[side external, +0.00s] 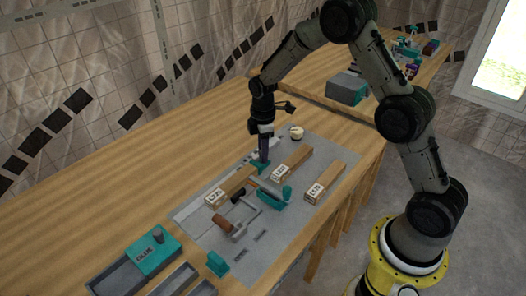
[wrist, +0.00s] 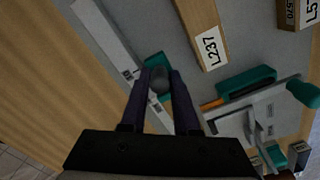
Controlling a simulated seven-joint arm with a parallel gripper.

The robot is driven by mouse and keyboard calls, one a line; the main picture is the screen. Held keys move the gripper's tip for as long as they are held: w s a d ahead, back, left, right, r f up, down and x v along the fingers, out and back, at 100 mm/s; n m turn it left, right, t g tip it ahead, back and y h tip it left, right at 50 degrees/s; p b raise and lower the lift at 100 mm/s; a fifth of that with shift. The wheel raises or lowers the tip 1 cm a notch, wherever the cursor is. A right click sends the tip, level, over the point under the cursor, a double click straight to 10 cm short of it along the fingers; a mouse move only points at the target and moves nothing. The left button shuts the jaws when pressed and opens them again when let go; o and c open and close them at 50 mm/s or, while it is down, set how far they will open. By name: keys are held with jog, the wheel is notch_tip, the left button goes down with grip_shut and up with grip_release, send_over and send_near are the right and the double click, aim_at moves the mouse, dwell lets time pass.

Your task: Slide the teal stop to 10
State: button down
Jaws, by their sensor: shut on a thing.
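The teal stop (side external: 259,168) sits on a pale rail at the far left edge of the grey mat. In the wrist view the stop (wrist: 155,64) shows with a grey knob standing on it. My gripper (side external: 264,158) points down over the stop. In the wrist view my gripper (wrist: 160,82) has its dark fingers on both sides of the knob, shut on it. A pale scale strip (wrist: 104,36) runs along the rail, with small dark marks near the stop. Its numbers are too small to read, so I cannot tell the stop's setting.
Wooden blocks lie on the grey mat (side external: 190,218); one block (wrist: 198,28) is labelled L237. A teal-handled tool (side external: 270,199) and a clamp-like tool (side external: 228,226) lie nearby. The wooden bench behind the rail is clear.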

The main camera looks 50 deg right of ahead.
dwell(0.4)
jog(key=shift+d+r, duration=0.1)
jog(key=shift+d, duration=2.75)
jog(key=c, duration=0.7)
grip_release()
jog(key=shift+o, duration=0.2)
jog(key=shift+a, duration=0.1)
notch_tip(320, 180, up, 14)
